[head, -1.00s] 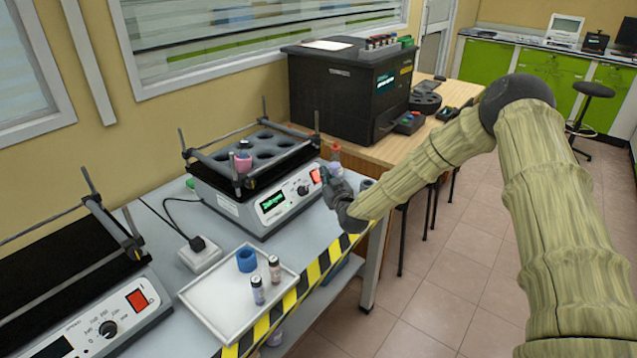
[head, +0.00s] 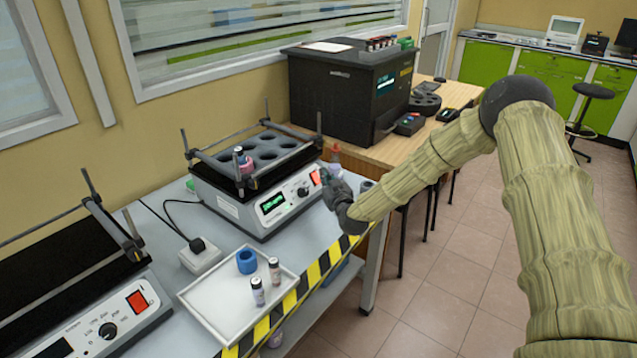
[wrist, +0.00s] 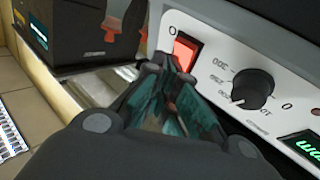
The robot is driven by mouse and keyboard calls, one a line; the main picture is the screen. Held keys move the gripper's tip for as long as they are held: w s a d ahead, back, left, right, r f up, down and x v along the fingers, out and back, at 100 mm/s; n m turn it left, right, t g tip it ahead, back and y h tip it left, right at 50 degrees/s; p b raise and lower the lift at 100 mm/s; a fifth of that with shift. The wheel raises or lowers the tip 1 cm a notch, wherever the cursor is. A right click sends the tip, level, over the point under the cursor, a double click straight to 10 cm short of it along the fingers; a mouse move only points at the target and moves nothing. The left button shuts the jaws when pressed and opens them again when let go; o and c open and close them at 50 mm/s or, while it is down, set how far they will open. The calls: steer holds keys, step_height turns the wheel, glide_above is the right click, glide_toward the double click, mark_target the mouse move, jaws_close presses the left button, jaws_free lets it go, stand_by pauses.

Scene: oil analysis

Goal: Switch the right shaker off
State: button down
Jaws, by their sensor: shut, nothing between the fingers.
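The right shaker (head: 228,207) stands on the grey bench, its green display (head: 272,203) lit. Its dial (head: 303,191) and red rocker switch (head: 315,177) are on the front panel. The switch shows large in the wrist view (wrist: 186,50), with the dial (wrist: 252,89) to its right. My gripper (wrist: 168,72) is shut and empty, its tips at the lower edge of the switch. I cannot tell if they touch it. In the head view my gripper (head: 326,175) is just right of the panel. A rack (head: 265,148) with a vial (head: 243,162) sits on top of the shaker.
A second shaker (head: 110,318) with a red switch stands at the left. A white tray (head: 215,310) with vials and a blue ring lies in front. A black analyser (head: 345,95) stands on the wooden table behind.

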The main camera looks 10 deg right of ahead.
steer(key=shift+w+a+f, duration=0.1)
steer(key=shift+a, duration=0.05)
steer(key=shift+w+a+f+b, duration=0.1)
steer(key=shift+w+b, duration=0.1)
steer(key=shift+b, duration=0.15)
steer(key=shift+w+a+f, duration=0.15)
steer(key=shift+f, duration=0.05)
stand_by(1.0)
steer(key=shift+r, duration=0.15)
steer(key=shift+s+d+r, duration=0.3)
steer(key=shift+s+d, duration=0.05)
steer(key=shift+s, duration=0.15)
stand_by(0.4)
steer(key=s+d+r+p, duration=0.2)
steer(key=s, duration=0.1)
steer(key=shift+s+d+r, duration=0.1)
steer(key=shift+d+r, duration=0.2)
steer(key=shift+r, duration=0.1)
